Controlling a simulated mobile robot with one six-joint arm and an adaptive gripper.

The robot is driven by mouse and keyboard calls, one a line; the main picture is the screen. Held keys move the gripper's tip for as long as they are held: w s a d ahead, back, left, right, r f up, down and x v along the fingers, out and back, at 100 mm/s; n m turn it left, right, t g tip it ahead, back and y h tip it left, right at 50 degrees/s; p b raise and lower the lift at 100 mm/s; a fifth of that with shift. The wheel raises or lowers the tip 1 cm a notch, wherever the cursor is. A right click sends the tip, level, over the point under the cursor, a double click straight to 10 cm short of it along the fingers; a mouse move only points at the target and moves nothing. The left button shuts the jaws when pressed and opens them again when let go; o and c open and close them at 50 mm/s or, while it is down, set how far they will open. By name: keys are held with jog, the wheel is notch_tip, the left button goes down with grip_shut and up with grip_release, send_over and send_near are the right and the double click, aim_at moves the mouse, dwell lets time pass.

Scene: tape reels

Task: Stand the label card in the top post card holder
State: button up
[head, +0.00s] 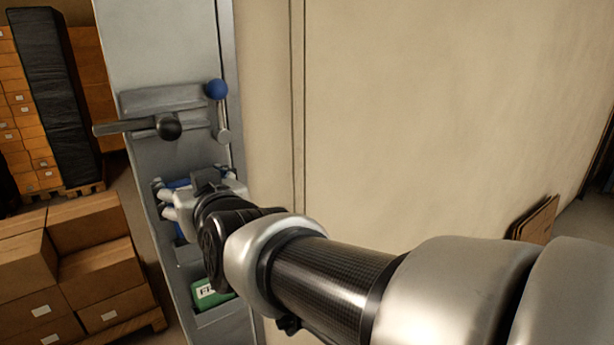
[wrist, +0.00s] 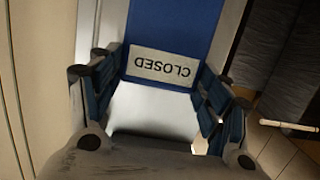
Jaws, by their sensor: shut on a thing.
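The label card (wrist: 172,30) is blue with a white strip reading CLOSED, upside down in the wrist view. My gripper (wrist: 158,85) is shut on it, with the blue-padded fingers at its two sides. In the head view my gripper (head: 176,197) is in front of the grey post (head: 165,45), below its levers. Only bits of the blue card (head: 178,184) show there, behind the fingers. I cannot make out the top card holder, and the gripper and wrist cover part of the post. I cannot tell whether the card touches the post.
A lever with a black knob (head: 169,126) and a blue ball knob (head: 216,89) stick out above my gripper. A green card (head: 209,292) stands in a lower pocket (head: 218,314). Cardboard boxes (head: 95,265) stand at the left. A beige wall (head: 430,110) fills the right.

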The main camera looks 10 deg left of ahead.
jog(key=shift+f+b, duration=1.6)
jog(key=shift+f, duration=0.2)
jog(key=o, duration=1.1)
jog(key=shift+o, duration=0.2)
jog(key=v, duration=1.2)
